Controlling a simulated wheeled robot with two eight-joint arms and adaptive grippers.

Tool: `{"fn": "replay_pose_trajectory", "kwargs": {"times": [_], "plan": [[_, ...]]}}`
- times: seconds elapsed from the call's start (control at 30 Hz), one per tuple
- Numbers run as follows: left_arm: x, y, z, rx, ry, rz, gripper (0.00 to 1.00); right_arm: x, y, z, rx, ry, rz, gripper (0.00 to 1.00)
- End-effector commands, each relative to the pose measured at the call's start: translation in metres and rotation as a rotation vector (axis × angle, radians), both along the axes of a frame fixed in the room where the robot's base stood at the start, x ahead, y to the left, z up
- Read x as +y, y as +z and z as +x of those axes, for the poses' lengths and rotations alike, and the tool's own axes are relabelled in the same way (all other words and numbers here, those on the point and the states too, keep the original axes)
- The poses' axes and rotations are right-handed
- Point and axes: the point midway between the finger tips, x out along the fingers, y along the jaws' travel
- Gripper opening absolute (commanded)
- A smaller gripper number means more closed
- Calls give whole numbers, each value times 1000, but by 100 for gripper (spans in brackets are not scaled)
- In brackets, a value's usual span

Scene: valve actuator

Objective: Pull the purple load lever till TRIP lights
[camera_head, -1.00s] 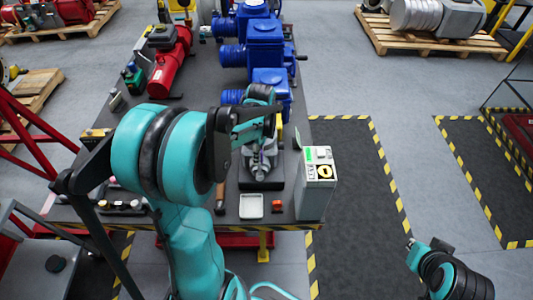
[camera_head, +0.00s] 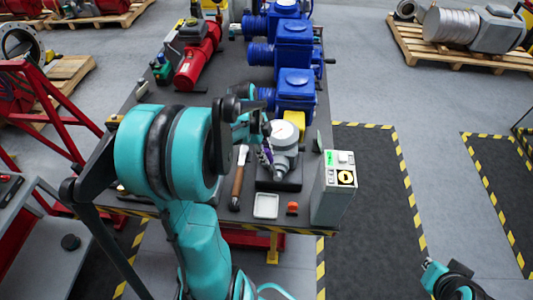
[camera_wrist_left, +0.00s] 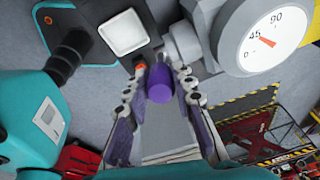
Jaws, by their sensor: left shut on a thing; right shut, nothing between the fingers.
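The purple lever (camera_wrist_left: 160,84) stands between the two fingers of my left gripper (camera_wrist_left: 159,92) in the wrist view, and the gripper is shut on it. In the head view this gripper (camera_head: 264,150) is at the left side of the grey valve actuator (camera_head: 286,160), partly hidden by my arm. The actuator's round dial (camera_wrist_left: 262,40) is marked 0, 45 and 90 and has a red pointer. A grey control box (camera_head: 334,190) shows a green panel and a yellow-black round mark; its lettering is too small to read. My right gripper (camera_head: 428,264) is shut and empty, right of the table.
A white tray (camera_head: 265,205), an orange-red button (camera_head: 292,207) and a brown-handled tool (camera_head: 238,180) lie near the table's front edge. Several blue actuators (camera_head: 295,90) and a red cylinder (camera_head: 200,62) stand further back.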

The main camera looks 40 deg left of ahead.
Motion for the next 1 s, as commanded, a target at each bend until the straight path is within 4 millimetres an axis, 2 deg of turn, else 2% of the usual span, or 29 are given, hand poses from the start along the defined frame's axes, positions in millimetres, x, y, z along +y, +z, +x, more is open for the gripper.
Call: {"fn": "replay_pose_trajectory", "kwargs": {"times": [0.03,0.07,0.1,0.13,0.43,0.57,1.0], "plan": [[0,0,0,1,0,2,0,0,0,0,0,0,0,0],[0,0,0,1,0,2,30,0,0,0,0,0,0,0],[0,0,0,2,0,2,40,0,0,0,0,0,0,0],[0,0,0,2,0,2,46,0,0,0,0,0,0,0],[0,1,0,1,0,1,46,0,0,0,0,0,0,0],[2,11,-1,1,1,1,46,0,0,0,0,0,0,0],[20,96,-14,1,2,2,46,0,0,0,0,0,0,0]]}}
